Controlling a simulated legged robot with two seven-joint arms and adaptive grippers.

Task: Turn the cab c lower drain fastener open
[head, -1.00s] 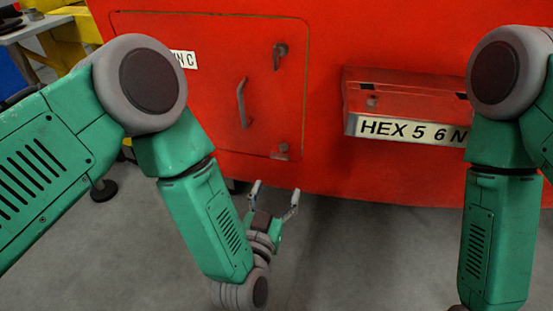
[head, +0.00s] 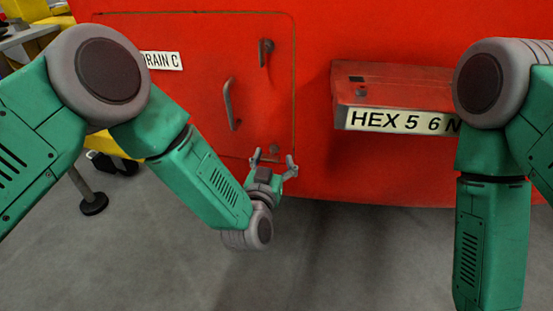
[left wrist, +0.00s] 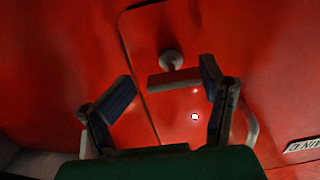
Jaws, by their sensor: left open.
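The lower drain fastener (left wrist: 171,62) shows in the left wrist view as a grey round stem with a short crossbar, near the edge of the red door. In the head view it is largely hidden by my left gripper (head: 272,158), which is at the door's lower right corner. In the left wrist view my left gripper (left wrist: 168,80) is open, its two dark fingers apart on either side of the crossbar. The right finger appears close to the crossbar's end; I cannot tell whether it touches. The drain C door (head: 185,100) is shut. My right gripper is out of view.
An upper fastener (head: 265,51) and a curved handle (head: 231,104) are on the same door. A white drain C label (head: 162,60) is at its left. A red box with a HEX plate (head: 400,121) juts out to the right. Grey floor lies open below.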

